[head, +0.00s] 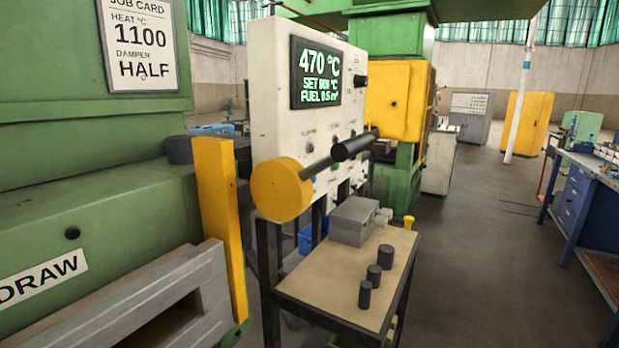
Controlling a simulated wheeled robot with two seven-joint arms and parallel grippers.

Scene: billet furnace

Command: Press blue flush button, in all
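The white control panel (275,85) stands in the middle of the head view, turned partly away from me. Its display (315,75) reads 470 °C, with smaller green lines on a set value and fuel below. Small knobs and buttons sit on the panel's lower face. One small dark bluish spot (311,148) there may be the blue button, but it is too small to be sure. A yellow disc (281,189) with a dark-handled lever (353,146) covers part of the lower panel. Neither of my grippers is in view.
The green furnace (90,215) with a job card (140,45) reading 1100 and HALF fills the left. A low bench (325,285) below the panel holds a grey box (353,222) and three dark cylinders (374,273). Open floor (480,260) lies right of it.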

